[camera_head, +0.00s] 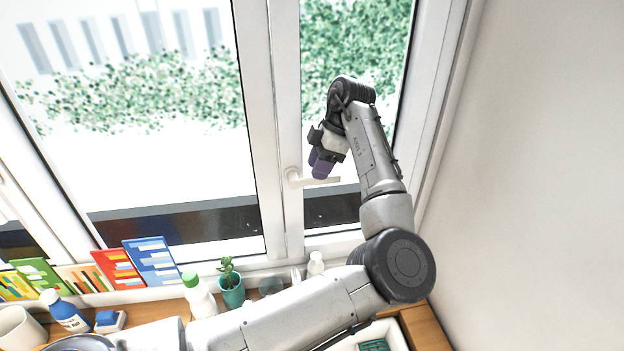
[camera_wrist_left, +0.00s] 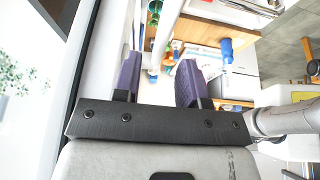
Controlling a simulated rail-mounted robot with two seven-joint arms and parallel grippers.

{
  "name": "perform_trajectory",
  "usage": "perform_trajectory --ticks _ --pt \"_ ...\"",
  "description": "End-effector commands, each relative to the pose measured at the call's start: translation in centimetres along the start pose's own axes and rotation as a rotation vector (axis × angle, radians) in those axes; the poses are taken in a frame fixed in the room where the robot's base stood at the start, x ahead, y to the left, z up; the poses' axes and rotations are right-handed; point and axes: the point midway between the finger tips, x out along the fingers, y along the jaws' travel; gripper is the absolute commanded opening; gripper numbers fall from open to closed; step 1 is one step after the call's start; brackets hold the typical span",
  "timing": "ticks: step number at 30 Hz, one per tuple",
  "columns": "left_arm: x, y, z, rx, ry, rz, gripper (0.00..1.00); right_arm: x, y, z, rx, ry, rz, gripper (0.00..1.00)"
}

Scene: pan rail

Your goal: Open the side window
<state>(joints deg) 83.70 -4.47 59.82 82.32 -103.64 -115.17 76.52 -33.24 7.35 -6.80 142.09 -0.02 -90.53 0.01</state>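The side window (camera_head: 438,120) is the narrow pane on the right, in a white frame; it looks shut. Its white handle (camera_head: 330,181) sticks out to the right from a mount on the upright between the panes, with the lever about level. My left gripper (camera_head: 321,170) is just above the lever, its purple fingers pointing down at it. In the left wrist view the fingers of my left gripper (camera_wrist_left: 158,72) are apart, and a white bar, apparently the handle (camera_wrist_left: 168,32), shows at the gap. I cannot tell whether they touch. My right gripper is out of view.
Below the window, a wooden counter holds a white bottle with a green cap (camera_head: 198,296), a potted plant (camera_head: 231,286), a blue bottle (camera_head: 64,312) and several colourful cards (camera_head: 152,262). A plain wall (camera_head: 540,150) stands close on the right.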

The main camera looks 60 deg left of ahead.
Motion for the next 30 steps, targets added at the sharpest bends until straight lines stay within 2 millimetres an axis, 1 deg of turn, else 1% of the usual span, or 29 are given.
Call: perform_trajectory --ticks 1,3,9,15,23,30 --pt "0.8 0.0 0.0 -0.003 0.002 -0.001 0.38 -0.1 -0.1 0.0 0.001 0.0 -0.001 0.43" --pt "1.8 0.0 -0.1 -0.002 0.002 0.0 0.38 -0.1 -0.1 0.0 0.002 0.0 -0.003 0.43" --pt "3.4 0.0 -0.1 0.0 0.0 0.0 0.38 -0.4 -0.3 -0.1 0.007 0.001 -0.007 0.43" --pt "4.1 0.0 -0.1 0.0 -0.001 0.001 0.38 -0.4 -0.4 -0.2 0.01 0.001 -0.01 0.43" --pt "4.2 0.0 0.0 0.0 -0.001 0.001 0.38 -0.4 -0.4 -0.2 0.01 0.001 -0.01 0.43" --pt "4.2 0.0 0.0 0.0 -0.001 0.0 0.15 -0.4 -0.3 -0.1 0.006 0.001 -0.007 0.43"
